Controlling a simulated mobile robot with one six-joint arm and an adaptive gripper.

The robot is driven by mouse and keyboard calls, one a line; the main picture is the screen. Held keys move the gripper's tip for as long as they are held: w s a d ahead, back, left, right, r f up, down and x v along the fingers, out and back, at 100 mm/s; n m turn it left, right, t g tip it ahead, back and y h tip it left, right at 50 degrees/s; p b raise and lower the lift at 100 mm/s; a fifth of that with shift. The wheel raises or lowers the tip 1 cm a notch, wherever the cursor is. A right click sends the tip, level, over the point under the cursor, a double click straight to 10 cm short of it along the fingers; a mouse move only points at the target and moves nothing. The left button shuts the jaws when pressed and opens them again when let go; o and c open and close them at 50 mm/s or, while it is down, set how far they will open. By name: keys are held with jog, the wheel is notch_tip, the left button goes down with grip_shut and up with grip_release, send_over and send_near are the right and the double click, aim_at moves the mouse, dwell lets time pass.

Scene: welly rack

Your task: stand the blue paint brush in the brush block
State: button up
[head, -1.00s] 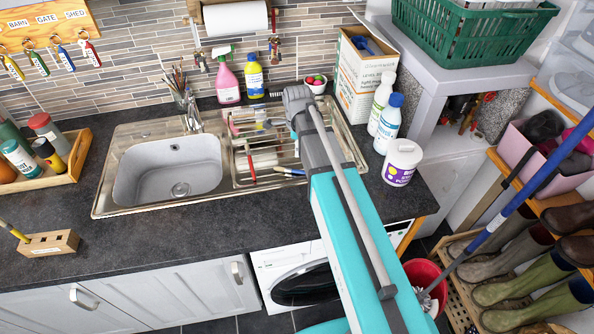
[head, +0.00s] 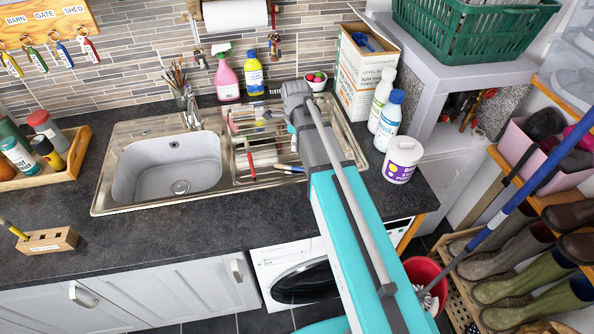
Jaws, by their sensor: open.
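The blue paint brush (head: 289,168) lies on the ribbed draining board of the sink, left of my arm; its right end is close to the arm's edge. The brush block (head: 48,240) is a small wooden block with holes on the worktop at the left. A yellow-handled brush (head: 15,230) stands tilted in its left end. My arm reaches over the draining board, and its wrist is above the back of it.
A red-handled brush (head: 250,160) and other items lie on the draining board (head: 262,182). Bottles, a carton (head: 362,75) and a white tub (head: 402,160) stand right of the sink. A wooden tray (head: 72,165) holds bottles at left.

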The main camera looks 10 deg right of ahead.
jog(key=b, duration=0.7)
send_over(297, 167)
jog(key=shift+s+a+f, duration=0.1)
jog(key=shift+f, duration=1.8)
jog(key=shift+s+a+f, duration=0.1)
jog(key=shift+f, duration=1.8)
jog(key=shift+f, duration=0.1)
jog(key=shift+w+d+f+b, duration=0.1)
jog(key=shift+f+b, duration=1.15)
jog(key=shift+b, duration=0.1)
jog(key=shift+d+f+b, duration=0.1)
jog(key=shift+f+b, duration=1.15)
jog(key=shift+b, duration=0.05)
grip_shut()
